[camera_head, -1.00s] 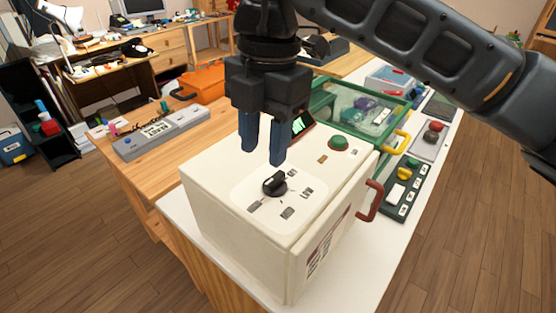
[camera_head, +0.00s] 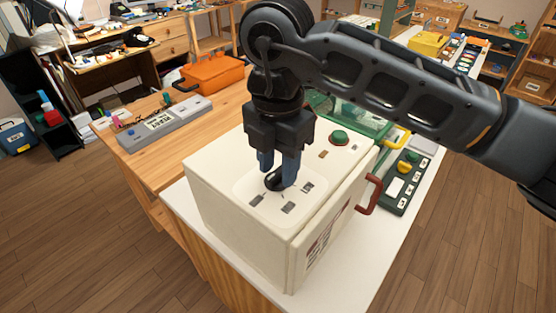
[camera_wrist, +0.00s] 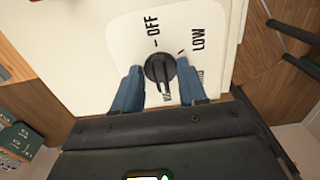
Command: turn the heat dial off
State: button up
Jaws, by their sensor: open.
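The black heat dial (camera_head: 273,180) sits on a pale label plate on top of the cream box (camera_head: 215,195). In the wrist view the dial (camera_wrist: 159,69) shows from above, with OFF and LOW printed around it and another label partly hidden by a finger. The white mark on the dial is too small to read surely. My gripper (camera_head: 278,178) points down over the dial. In the wrist view its two blue fingers (camera_wrist: 160,85) are apart, one on each side of the dial; I cannot tell whether they touch it.
A green button (camera_head: 339,138) is on the box top behind the dial. A red-brown handle (camera_head: 370,195) sticks out at the box's right side. A green panel with a yellow knob (camera_head: 405,170) stands to the right. A grey device (camera_head: 165,125) lies on the wooden table at left.

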grip_shut()
